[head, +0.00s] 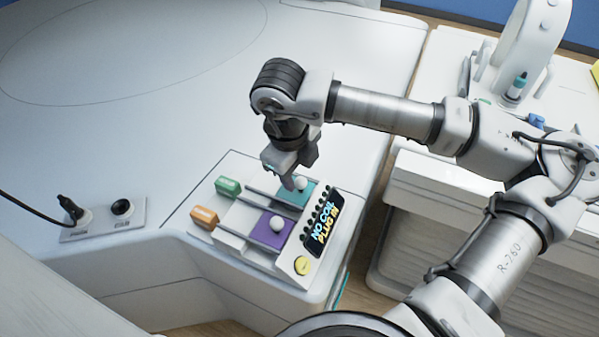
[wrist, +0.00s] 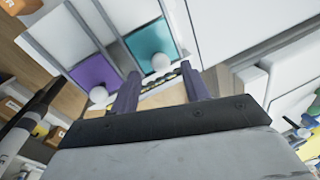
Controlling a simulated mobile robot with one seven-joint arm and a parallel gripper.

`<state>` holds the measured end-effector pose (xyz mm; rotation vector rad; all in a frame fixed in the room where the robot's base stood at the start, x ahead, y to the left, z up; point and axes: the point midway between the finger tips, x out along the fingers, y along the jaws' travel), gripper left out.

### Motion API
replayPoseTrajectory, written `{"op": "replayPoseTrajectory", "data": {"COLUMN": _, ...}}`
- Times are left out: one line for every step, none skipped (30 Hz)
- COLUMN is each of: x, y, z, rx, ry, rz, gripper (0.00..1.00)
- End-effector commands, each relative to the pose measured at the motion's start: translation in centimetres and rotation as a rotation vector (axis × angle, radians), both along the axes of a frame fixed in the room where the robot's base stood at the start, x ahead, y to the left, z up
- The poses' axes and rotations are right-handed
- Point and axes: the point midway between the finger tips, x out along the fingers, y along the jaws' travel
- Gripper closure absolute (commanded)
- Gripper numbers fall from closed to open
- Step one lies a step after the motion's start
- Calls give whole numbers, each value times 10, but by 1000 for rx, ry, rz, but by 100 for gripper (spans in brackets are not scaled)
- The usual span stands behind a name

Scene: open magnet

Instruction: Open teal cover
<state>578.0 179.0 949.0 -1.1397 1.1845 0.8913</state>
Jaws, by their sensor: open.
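The teal cover (head: 292,197) is a flat square panel with a round white knob (head: 301,184), set in a white unit beside a purple cover (head: 268,232). It looks closed. My gripper (head: 288,183) points down at the teal cover, its fingertips close to the knob. In the wrist view my gripper (wrist: 160,72) is open and empty. There the teal cover (wrist: 150,40) lies past the fingertips, and its white knob (wrist: 161,62) appears in the gap between them. I cannot tell whether the fingers reach down around the knob or touch it.
A display (head: 324,224) reads "NO COIL PLUG IN", with a yellow button (head: 302,265) near it. A green block (head: 228,186) and an orange block (head: 205,217) sit at the unit's left. A socket plate (head: 104,219) with a cabled plug is further left.

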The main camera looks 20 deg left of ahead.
Motion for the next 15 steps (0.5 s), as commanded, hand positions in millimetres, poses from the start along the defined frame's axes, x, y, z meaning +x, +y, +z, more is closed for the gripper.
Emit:
{"op": "replayPoseTrajectory", "data": {"x": 1, "y": 0, "z": -7, "rx": 1, "ry": 3, "rz": 1, "gripper": 54}}
{"op": "replayPoseTrajectory", "data": {"x": 2, "y": -1, "z": -11, "rx": 1, "ry": 4, "rz": 0, "gripper": 54}}
{"op": "replayPoseTrajectory", "data": {"x": 3, "y": -1, "z": -16, "rx": 0, "ry": 2, "rz": 0, "gripper": 54}}
{"op": "replayPoseTrajectory", "data": {"x": 4, "y": -1, "z": -19, "rx": 0, "ry": 2, "rz": 0, "gripper": 54}}
{"op": "replayPoseTrajectory", "data": {"x": 4, "y": -1, "z": -22, "rx": 0, "ry": 1, "rz": 0, "gripper": 54}}
{"op": "replayPoseTrajectory", "data": {"x": 5, "y": -1, "z": -25, "rx": 0, "ry": 1, "rz": 0, "gripper": 54}}
{"op": "replayPoseTrajectory", "data": {"x": 5, "y": -1, "z": -27, "rx": 1, "ry": 2, "rz": 0, "gripper": 54}}
{"op": "replayPoseTrajectory", "data": {"x": 5, "y": -1, "z": -28, "rx": 1, "ry": 1, "rz": 1, "gripper": 54}}
{"op": "replayPoseTrajectory", "data": {"x": 5, "y": -1, "z": -30, "rx": 1, "ry": 1, "rz": 1, "gripper": 54}}
{"op": "replayPoseTrajectory", "data": {"x": 6, "y": -1, "z": -31, "rx": 1, "ry": 0, "rz": 1, "gripper": 54}}
{"op": "replayPoseTrajectory", "data": {"x": 6, "y": -1, "z": -31, "rx": 1, "ry": 0, "rz": 1, "gripper": 54}}
{"op": "replayPoseTrajectory", "data": {"x": 6, "y": -1, "z": -31, "rx": 1, "ry": 0, "rz": 1, "gripper": 54}}
{"op": "replayPoseTrajectory", "data": {"x": 6, "y": -1, "z": -32, "rx": 1, "ry": -1, "rz": 1, "gripper": 54}}
{"op": "replayPoseTrajectory", "data": {"x": 6, "y": -1, "z": -32, "rx": 1, "ry": -1, "rz": 1, "gripper": 54}}
{"op": "replayPoseTrajectory", "data": {"x": 6, "y": -1, "z": -32, "rx": 1, "ry": -1, "rz": 1, "gripper": 54}}
